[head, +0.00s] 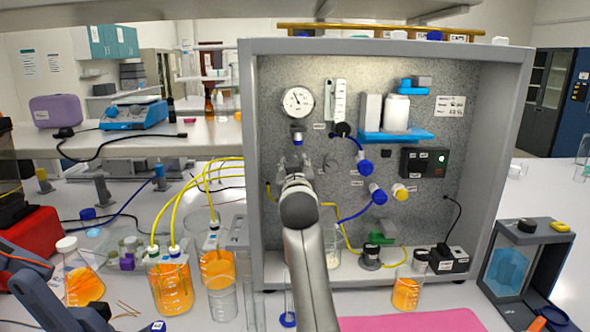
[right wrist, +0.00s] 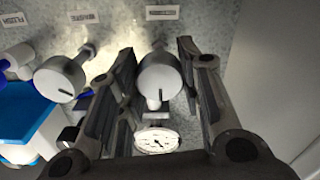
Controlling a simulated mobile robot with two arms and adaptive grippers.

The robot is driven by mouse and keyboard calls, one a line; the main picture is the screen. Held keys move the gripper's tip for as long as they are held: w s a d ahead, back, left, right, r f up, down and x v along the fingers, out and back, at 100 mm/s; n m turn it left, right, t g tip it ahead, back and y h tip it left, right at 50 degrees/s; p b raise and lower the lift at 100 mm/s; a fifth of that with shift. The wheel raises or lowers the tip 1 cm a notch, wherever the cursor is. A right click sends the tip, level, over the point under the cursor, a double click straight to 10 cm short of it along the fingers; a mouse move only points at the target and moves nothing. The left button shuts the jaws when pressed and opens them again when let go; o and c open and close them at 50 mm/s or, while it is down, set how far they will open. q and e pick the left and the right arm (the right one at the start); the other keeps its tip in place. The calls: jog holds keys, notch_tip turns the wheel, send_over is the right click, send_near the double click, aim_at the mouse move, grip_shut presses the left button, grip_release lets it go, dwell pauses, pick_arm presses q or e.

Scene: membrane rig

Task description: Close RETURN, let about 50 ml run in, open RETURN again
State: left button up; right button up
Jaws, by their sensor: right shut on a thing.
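My right gripper (head: 296,168) is in front of the rig panel, below the round pressure gauge (head: 298,101). In the right wrist view my right gripper (right wrist: 157,95) is shut on a grey valve knob (right wrist: 160,75), one finger on each side. The knob's dark line points down in that picture. A label (right wrist: 162,12) sits by this knob, too blurred to read, so I cannot tell if it is RETURN. My gripper hides the knob in the head view. A second grey knob (right wrist: 62,78) is to its left.
Yellow tubes run to an orange-filled beaker (head: 170,290) and another orange vessel (head: 217,270) left of the rig. A small orange-filled beaker (head: 407,292) stands at the rig's front right, behind a pink mat (head: 425,322). Blue knobs (head: 365,166) sit right of my gripper.

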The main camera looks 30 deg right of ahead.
jog(key=shift+r, duration=0.1)
dwell(0.5)
jog(key=o, duration=1.1)
jog(key=shift+c, duration=0.2)
jog(key=shift+s, duration=0.1)
jog(key=v, duration=1.2)
